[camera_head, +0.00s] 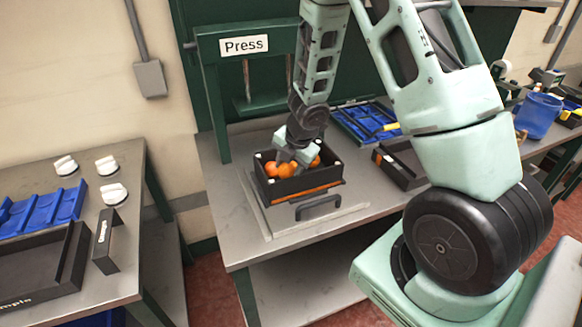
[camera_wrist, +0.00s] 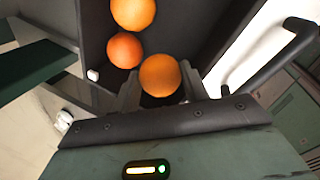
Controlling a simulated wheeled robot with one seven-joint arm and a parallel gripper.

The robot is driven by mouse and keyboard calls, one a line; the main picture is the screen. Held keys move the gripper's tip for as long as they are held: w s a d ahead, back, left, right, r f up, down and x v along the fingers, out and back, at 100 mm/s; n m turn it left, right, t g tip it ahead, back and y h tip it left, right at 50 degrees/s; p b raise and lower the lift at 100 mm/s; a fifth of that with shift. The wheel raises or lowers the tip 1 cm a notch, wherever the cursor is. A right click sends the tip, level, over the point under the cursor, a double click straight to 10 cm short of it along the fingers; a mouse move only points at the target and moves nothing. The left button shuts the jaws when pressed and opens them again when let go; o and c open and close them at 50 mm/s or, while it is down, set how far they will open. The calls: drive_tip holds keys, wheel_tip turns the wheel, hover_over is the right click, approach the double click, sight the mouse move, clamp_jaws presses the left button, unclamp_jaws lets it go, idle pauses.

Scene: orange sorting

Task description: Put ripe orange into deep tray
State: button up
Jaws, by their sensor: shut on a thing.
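A deep black tray (camera_head: 312,182) with an orange lower front edge stands on the table under the press. My gripper (camera_head: 287,158) reaches down inside it and is shut on an orange (camera_wrist: 160,75), which sits between the two fingers (camera_wrist: 161,86) in the wrist view. Two more oranges lie in the tray in the wrist view: a redder one (camera_wrist: 125,50) and a lighter one (camera_wrist: 133,12). In the head view, oranges show left of my gripper (camera_head: 271,169) and right of it (camera_head: 315,162). My gripper and the tray walls partly hide them.
A green press frame labelled "Press" (camera_head: 244,45) stands behind the tray. A shallower black tray (camera_head: 404,168) and a blue divided tray (camera_head: 362,122) are to the right. The left table carries a blue tray (camera_head: 45,212), a black tray (camera_head: 40,262) and white knobs (camera_head: 107,166).

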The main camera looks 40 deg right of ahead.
sight(292, 183)
drive_tip(key=shift+g, duration=0.5)
drive_tip(key=s+f, duration=0.1)
drive_tip(key=f, duration=0.1)
drive_tip(key=s+f, duration=0.1)
drive_tip(key=shift+s+a+f, duration=0.3)
drive_tip(key=shift+a+f, duration=0.05)
drive_tip(key=shift+a, duration=0.05)
drive_tip(key=o, duration=0.9)
drive_tip(key=shift+w+a+r+p, duration=0.1)
drive_tip(key=shift+w+r+p, duration=0.15)
drive_tip(key=shift+r+p, duration=0.9)
drive_tip(key=shift+o, duration=0.9)
drive_tip(key=shift+w+r+p, duration=0.1)
drive_tip(key=shift+r+p, duration=0.3)
drive_tip(key=shift+p, duration=0.3)
drive_tip(key=shift+w+d+r+p, duration=0.1)
drive_tip(key=shift+r+p, duration=0.4)
drive_tip(key=shift+p, duration=0.05)
drive_tip(key=shift+w+d+r+p, duration=0.1)
drive_tip(key=shift+r+p, duration=0.4)
drive_tip(key=shift+p, duration=0.05)
drive_tip(key=p+v, duration=0.2)
drive_tip(key=w+p+v, duration=0.1)
drive_tip(key=p+v, duration=0.1)
drive_tip(key=shift+r, duration=0.2)
